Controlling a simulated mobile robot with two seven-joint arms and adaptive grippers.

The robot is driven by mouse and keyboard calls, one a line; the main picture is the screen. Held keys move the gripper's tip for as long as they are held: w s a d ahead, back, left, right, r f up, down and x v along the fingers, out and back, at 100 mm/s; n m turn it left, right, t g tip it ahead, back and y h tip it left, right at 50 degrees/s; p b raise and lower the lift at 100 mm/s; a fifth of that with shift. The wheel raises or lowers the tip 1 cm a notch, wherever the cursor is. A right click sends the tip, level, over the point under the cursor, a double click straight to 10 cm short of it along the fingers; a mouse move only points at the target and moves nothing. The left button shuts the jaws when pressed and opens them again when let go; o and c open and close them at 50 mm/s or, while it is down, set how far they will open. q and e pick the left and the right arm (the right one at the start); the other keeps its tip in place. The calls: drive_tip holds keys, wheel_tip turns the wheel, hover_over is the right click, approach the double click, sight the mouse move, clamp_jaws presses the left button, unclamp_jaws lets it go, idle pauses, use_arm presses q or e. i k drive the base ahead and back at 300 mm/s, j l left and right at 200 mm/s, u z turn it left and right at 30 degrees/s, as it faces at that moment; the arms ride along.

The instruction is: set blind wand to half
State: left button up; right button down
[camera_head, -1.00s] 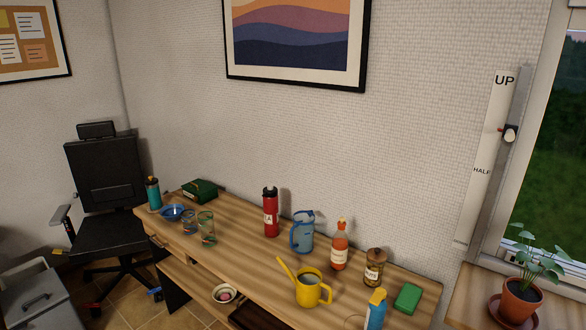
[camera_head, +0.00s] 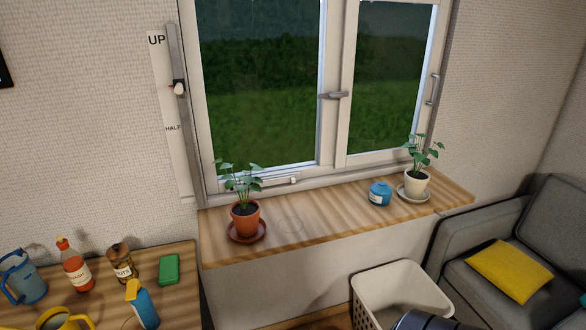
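The blind wand's knob (camera_head: 178,88), white with a dark mount, sits on a grey vertical rail (camera_head: 180,140) at the left side of the window. A white scale strip (camera_head: 165,105) beside the rail reads UP near its top and HALF lower down. The knob stands about midway between the UP and HALF marks. The strip's lower part shows no readable label. Neither of my grippers is in view.
The window (camera_head: 262,85) has a wooden sill (camera_head: 330,215) below it, with a terracotta plant pot (camera_head: 245,218), a blue jar (camera_head: 380,193) and a white plant pot (camera_head: 417,182). A cluttered desk (camera_head: 190,260) is at lower left. A laundry basket (camera_head: 375,297) and a grey sofa (camera_head: 480,230) are at right.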

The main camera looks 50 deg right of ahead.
sight(178, 84)
drive_tip(key=z, duration=1.5)
